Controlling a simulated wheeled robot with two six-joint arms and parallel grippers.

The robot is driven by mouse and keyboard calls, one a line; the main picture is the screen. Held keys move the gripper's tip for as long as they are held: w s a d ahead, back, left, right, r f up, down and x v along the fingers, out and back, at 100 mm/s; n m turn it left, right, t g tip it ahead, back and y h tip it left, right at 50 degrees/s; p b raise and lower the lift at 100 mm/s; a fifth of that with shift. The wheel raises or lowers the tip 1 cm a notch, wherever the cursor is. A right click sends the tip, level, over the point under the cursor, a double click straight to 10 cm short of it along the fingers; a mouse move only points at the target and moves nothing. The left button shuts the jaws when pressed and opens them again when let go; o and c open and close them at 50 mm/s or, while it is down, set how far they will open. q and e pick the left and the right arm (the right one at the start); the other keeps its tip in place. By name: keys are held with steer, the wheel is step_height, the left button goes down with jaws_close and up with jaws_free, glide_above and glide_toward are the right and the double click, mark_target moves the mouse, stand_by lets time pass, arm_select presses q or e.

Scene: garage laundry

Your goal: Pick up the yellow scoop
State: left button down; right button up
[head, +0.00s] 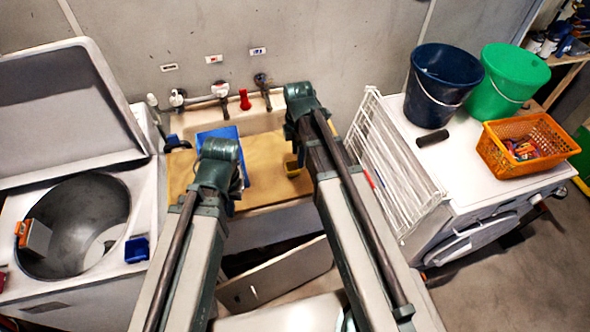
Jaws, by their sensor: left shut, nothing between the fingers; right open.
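The yellow scoop (292,169) lies on the tan board (262,182) over the sink, partly hidden by my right arm. My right gripper (291,132) is just above and behind it in the picture, mostly hidden by its own wrist; it is open, and I see nothing held. My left gripper (236,188) is low over the left part of the board, mostly hidden by its wrist; it is shut and empty, left of the scoop.
A blue bin or tray (226,134) stands behind my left wrist. Taps (222,90) line the wall. A white drying rack (388,165) stands right of the sink, beside the machine holding two buckets (438,88) and an orange basket (500,165). An open top-loader (40,290) is at left.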

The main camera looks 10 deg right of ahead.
steer(key=shift+f+b, duration=0.3)
steer(key=shift+f, duration=0.55)
arm_select(q)
steer(key=shift+f, duration=0.75)
arm_select(e)
steer(key=shift+r, duration=0.1)
jaws_close()
arm_select(q)
steer(key=shift+r, duration=0.1)
